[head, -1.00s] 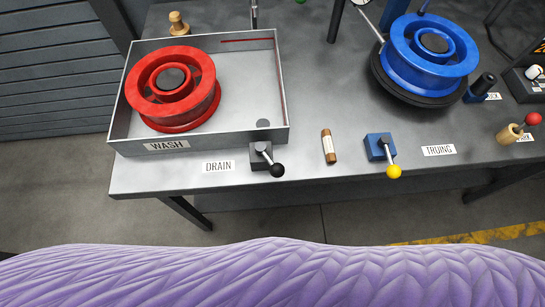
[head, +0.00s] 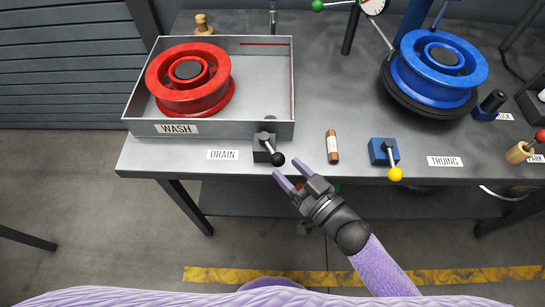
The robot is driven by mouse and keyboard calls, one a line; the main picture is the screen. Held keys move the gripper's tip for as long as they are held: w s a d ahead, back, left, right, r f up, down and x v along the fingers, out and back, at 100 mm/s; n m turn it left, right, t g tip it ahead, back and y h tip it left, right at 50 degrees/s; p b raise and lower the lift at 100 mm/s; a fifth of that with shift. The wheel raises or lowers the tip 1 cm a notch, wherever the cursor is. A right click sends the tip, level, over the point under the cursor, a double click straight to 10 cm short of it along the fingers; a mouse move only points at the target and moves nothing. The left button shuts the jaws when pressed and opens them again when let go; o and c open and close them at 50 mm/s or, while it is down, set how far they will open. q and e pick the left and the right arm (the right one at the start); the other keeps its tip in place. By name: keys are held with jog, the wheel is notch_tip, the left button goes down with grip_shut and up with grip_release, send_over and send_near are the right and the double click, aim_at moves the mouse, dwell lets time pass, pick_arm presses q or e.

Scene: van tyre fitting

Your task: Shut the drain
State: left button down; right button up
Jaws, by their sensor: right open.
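The drain lever has a black ball knob (head: 278,159) on a short metal arm, mounted on a dark grey block (head: 262,148) at the front of the bench. The lever points down and right, toward the bench's front edge. The white DRAIN label (head: 223,155) lies left of it. The wash tray (head: 211,129) stands behind, with a red wheel rim (head: 188,75) in it; its drain hole is mostly hidden behind the block. My right gripper (head: 287,171) is open and empty, its purple fingers just below the black knob. My left gripper is not in view.
A brown-and-white cylinder (head: 332,147) lies right of the lever. Beyond it are a blue block with a yellow-knobbed lever (head: 395,173), the TRUING label (head: 444,161) and a blue wheel rim (head: 438,65) on a stand. The floor before the bench is open.

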aim_at(274, 155)
jog(key=b+x, duration=0.1)
jog(key=x, duration=0.5)
jog(key=shift+w, duration=0.1)
grip_shut()
jog(key=shift+f, duration=0.1)
dwell(1.1)
